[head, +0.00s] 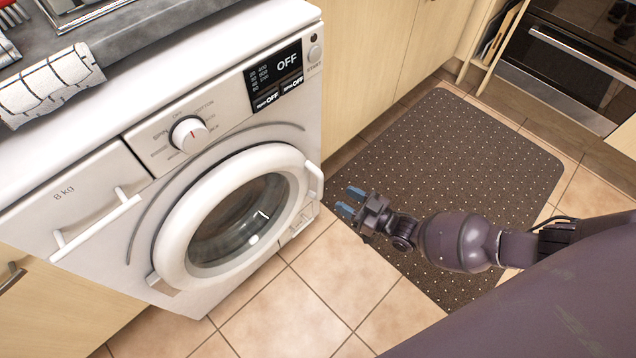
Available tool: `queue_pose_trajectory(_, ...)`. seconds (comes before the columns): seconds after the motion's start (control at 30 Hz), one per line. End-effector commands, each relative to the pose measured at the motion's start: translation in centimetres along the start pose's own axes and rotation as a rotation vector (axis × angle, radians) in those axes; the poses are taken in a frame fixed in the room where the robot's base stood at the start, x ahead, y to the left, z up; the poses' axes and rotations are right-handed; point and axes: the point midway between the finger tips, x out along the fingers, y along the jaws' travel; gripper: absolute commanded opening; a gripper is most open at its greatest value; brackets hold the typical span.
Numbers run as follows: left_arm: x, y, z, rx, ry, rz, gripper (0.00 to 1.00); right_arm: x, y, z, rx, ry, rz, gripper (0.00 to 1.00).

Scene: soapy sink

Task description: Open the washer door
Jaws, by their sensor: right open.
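The white washer (100,170) stands at the left, under the counter. Its round door (180,225) is shut, with a white ring around dark glass. The door handle (314,180) is a white loop on the door's right side. My right gripper (350,202) is open and empty, with blue-grey fingertips pointing left toward the washer. In the picture it is just right of and a little below the handle, apart from it. My left gripper is not in view.
A dark dotted mat (450,150) lies on the tiled floor (280,310) beneath my right arm. Wooden cabinets (365,45) stand behind, and an oven (575,65) is at the upper right. A checked cloth (50,85) lies on the counter edge. The floor before the washer is clear.

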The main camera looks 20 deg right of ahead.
Motion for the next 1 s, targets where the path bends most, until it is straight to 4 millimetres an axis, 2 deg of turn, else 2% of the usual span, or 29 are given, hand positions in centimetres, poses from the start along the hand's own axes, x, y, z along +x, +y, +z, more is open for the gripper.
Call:
queue_pose_trajectory(0.3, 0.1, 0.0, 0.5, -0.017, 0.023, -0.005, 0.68, 5.3, -0.1, 0.3, 0.002, -0.003, -0.001, 0.45)
queue_pose_trajectory(0.5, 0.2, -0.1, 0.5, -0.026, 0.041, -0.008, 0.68, 7.8, -0.1, 0.3, 0.003, -0.002, 0.0, 0.45)
queue_pose_trajectory(0.7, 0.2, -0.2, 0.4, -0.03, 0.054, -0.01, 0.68, 8.8, -0.1, 0.1, 0.001, -0.002, -0.001, 0.45)
queue_pose_trajectory(0.97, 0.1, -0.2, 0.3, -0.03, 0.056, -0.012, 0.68, 8.9, -0.1, 0.1, 0.0, -0.002, 0.0, 0.45)
queue_pose_trajectory(1.0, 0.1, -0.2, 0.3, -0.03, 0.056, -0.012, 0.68, 8.9, -0.1, 0.1, 0.0, -0.002, 0.0, 0.41)
